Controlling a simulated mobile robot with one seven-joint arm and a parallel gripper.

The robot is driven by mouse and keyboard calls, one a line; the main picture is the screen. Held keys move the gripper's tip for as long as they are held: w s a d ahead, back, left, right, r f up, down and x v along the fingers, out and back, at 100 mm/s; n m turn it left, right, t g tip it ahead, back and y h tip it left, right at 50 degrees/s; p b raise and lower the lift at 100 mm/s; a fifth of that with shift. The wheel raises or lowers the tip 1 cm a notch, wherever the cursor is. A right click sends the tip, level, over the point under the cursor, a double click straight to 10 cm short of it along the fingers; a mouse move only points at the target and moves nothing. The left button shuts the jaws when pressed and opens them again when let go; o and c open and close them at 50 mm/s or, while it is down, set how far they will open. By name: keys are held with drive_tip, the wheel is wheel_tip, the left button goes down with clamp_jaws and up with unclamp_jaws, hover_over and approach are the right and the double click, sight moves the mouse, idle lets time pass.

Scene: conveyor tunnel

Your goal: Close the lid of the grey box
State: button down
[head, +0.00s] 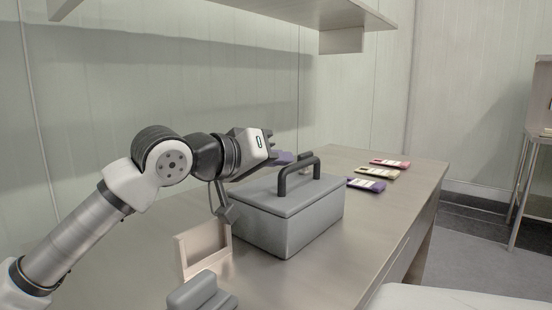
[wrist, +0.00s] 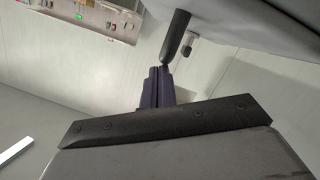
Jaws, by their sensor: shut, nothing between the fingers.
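The grey box (head: 290,229) stands on the metal bench in the head view. Its grey lid (head: 270,193) lies flat over the top and looks down on the walls, with no clear gap on the sides I see. A dark arched handle (head: 300,170) rises from the lid. My gripper (head: 284,158) is above the lid's back left part, beside the handle, with its fingers pointing right. In the wrist view my gripper's dark purple fingers (wrist: 157,88) are together and empty. A dark bar and a grey surface fill that view's upper right, probably the handle and lid.
A pale upright holder (head: 204,249) and a grey block (head: 202,292) stand in front left of the box. Purple (head: 366,184), yellow (head: 377,173) and pink (head: 390,163) items lie behind it to the right. A shelf (head: 300,8) hangs above. The bench right of the box is clear.

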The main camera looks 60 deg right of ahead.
idle(0.4)
drive_tip(key=v, duration=0.7)
drive_tip(key=shift+a, duration=0.25)
drive_tip(key=shift+s, duration=0.1)
